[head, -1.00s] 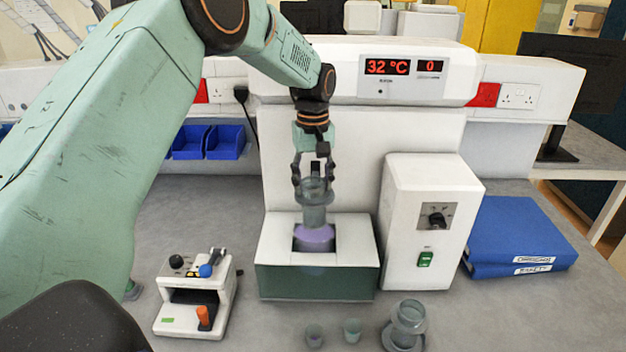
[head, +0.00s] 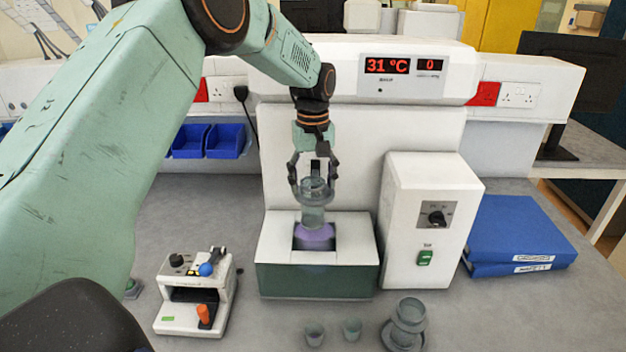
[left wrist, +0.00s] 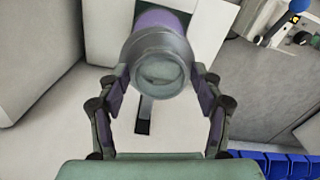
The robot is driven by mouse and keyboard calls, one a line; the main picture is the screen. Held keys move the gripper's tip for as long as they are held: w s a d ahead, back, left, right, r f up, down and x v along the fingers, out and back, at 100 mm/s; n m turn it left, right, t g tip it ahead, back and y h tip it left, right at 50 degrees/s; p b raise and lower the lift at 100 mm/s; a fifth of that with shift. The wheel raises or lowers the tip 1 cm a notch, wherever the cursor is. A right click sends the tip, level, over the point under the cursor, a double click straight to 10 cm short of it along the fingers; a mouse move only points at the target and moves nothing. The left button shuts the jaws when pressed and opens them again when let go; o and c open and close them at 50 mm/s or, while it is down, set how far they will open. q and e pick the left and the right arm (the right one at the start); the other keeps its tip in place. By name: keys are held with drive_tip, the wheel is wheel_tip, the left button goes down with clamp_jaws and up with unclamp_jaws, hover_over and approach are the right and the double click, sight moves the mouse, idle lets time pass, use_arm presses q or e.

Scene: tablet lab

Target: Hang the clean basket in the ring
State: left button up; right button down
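A grey translucent basket (head: 313,214) with a wide rim stands upright at the white-topped bath (head: 275,240). Its lower end is at the purple piece (head: 314,238) in the bath's square opening; I cannot tell whether a ring there carries it. My left gripper (head: 313,188) is above it, pointing down, with its fingers spread on both sides of the basket's top. The left wrist view shows the basket (left wrist: 160,62) between the open fingers (left wrist: 160,75), with the purple piece (left wrist: 160,20) beyond it. A second grey basket-like vessel (head: 409,312) stands front right. My right gripper is not in view.
A white control box (head: 400,230) stands close right of the bath. A small device (head: 190,315) with knobs is at left. Two small cups (head: 314,334) (head: 352,330) stand in front. Blue binders (head: 515,235) lie at right. The tall white housing (head: 360,130) is behind.

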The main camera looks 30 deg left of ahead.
use_arm(q)
drive_tip(key=shift+o, duration=0.7)
wheel_tip(320, 180, up, 12)
drive_tip(key=shift+s+f, duration=0.1)
idle(0.3)
wheel_tip(320, 180, down, 12)
drive_tip(key=shift+r, duration=0.2)
idle(0.4)
